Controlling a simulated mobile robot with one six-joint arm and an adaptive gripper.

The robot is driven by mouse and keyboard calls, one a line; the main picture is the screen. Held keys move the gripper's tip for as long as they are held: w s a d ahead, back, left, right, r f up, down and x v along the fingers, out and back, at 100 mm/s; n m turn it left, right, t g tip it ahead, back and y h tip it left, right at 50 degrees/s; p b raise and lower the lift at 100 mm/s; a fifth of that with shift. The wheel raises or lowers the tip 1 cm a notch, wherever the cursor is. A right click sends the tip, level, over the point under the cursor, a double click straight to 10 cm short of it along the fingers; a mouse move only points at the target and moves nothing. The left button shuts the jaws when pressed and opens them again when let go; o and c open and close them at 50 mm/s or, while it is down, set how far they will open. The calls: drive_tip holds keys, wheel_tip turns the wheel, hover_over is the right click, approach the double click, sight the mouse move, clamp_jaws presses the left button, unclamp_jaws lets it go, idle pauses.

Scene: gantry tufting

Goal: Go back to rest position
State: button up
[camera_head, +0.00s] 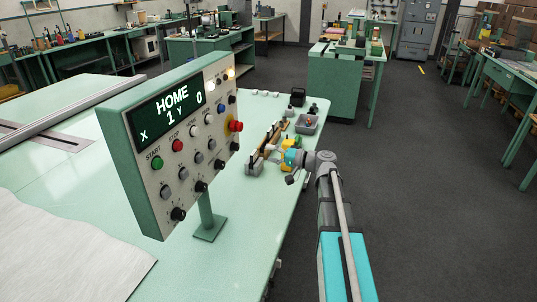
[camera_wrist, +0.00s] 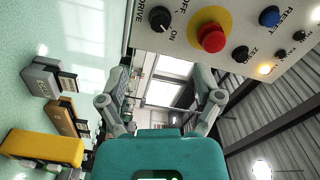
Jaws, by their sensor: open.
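My gripper (camera_wrist: 160,88) is open and empty in the wrist view, its two fingers spread either side of the teal body. In the head view my gripper (camera_head: 284,168) is near the right edge of the green table, right of the control panel and among small items; its fingertips are hard to make out there. The green and grey control panel (camera_head: 152,190) stands on a post, and its display (camera_head: 170,116) reads HOME with X 1 and Y 0. In the wrist view the panel (camera_wrist: 185,62) shows a red button (camera_wrist: 211,38) on a yellow ring, beyond the fingers.
The table (camera_head: 265,215) carries white cloth (camera_head: 60,245) at the left. A wooden rack (camera_head: 268,138) and grey tray (camera_head: 306,124) sit near its far right edge. A yellow block (camera_wrist: 42,147) shows at the wrist view's left. Dark floor (camera_head: 430,200) is clear at right.

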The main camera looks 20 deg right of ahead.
drive_tip(key=s+a+f+n+g+h+p, duration=0.2)
drive_tip(key=s+a+f+g+h, duration=0.45)
drive_tip(key=s+a+f, duration=0.4)
drive_tip(key=s+d+f+g+h+p, duration=0.1)
drive_tip(key=s+g+h, duration=0.1)
drive_tip(key=s+h, duration=0.2)
drive_tip(key=s+f+n+g+h+p, duration=0.1)
drive_tip(key=s+f+g+h, duration=0.1)
drive_tip(key=s+h, duration=0.2)
drive_tip(key=s, duration=0.3)
drive_tip(key=shift+d+f, duration=0.3)
drive_tip(key=shift+d, duration=0.1)
drive_tip(key=shift+s, duration=0.1)
idle(1.5)
